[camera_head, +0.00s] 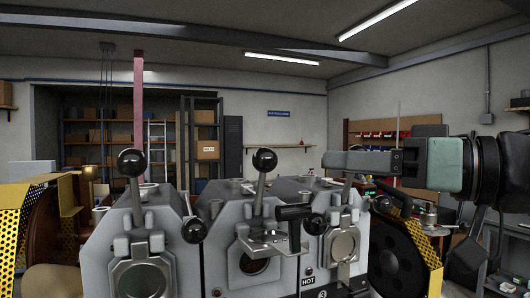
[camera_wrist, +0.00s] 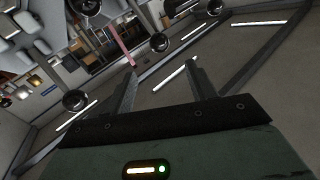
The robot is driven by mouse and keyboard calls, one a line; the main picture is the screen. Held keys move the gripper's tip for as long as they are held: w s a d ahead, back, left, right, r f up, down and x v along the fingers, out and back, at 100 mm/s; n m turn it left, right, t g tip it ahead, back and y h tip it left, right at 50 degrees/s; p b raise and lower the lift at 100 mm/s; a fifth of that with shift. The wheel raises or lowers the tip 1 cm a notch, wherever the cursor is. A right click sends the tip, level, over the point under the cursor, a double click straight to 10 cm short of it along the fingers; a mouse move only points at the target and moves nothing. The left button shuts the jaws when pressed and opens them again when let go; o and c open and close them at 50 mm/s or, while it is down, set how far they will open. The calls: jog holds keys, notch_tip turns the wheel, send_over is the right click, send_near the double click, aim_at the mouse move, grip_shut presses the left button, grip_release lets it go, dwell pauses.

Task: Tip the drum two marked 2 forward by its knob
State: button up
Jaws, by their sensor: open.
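Three grey roaster drums stand in a row in the head view. The middle drum (camera_head: 252,235) shows no number I can read. Its lever rises from the top, leaning slightly right, and ends in a round black knob (camera_head: 264,159). My gripper (camera_head: 328,161) is at the right of that knob, at about its height in the picture, and points left. It is open and empty, apart from the knob, and hides part of the right drum's lever. In the wrist view my fingers (camera_wrist: 162,64) are spread. A black ball knob (camera_wrist: 159,42) shows between them; I cannot tell which drum it belongs to.
The left drum (camera_head: 131,225) has its own upright knob (camera_head: 131,162). The right drum (camera_head: 308,235) is below my gripper. A black handle (camera_head: 294,212) juts from the middle drum's front. Yellow perforated guards (camera_head: 38,235) flank the row. Above the drums is open air.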

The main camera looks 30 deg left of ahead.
aim_at(276, 161)
jog(key=a+p, duration=0.1)
jog(key=a, duration=0.3)
jog(key=w+a+p, duration=0.1)
jog(key=a, duration=0.4)
jog(key=a+p, duration=0.1)
jog(key=a, duration=0.3)
jog(key=shift+w+a+p, duration=0.35)
jog(key=shift+a, duration=0.05)
grip_shut()
jog(key=shift+f, duration=0.1)
